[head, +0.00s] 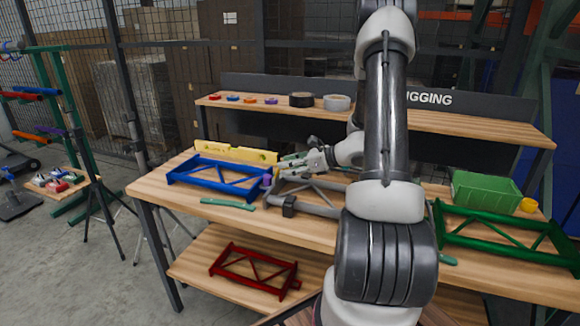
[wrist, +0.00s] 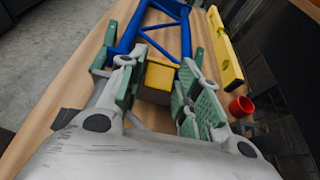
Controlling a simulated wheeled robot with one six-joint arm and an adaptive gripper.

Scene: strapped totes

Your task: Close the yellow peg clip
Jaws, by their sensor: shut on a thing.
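The yellow peg clip (wrist: 158,76) shows in the wrist view as a small yellow block with a darker, shadowed near side. It is between the two green-padded fingers of my gripper (wrist: 160,92), beside the near end of a blue frame (wrist: 128,40). My gripper is shut on it, though how far the clip itself is closed cannot be told. In the head view my gripper (head: 290,168) is low over the workbench, at the right end of the blue frame (head: 215,178). The clip cannot be made out there.
A yellow spirit level (head: 237,152) lies behind the blue frame. A red cylindrical thing (wrist: 240,106) stands to the right in the wrist view. A green frame (head: 505,235) and green bin (head: 485,192) are at the bench's right. A shelf (head: 400,118) runs along the back.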

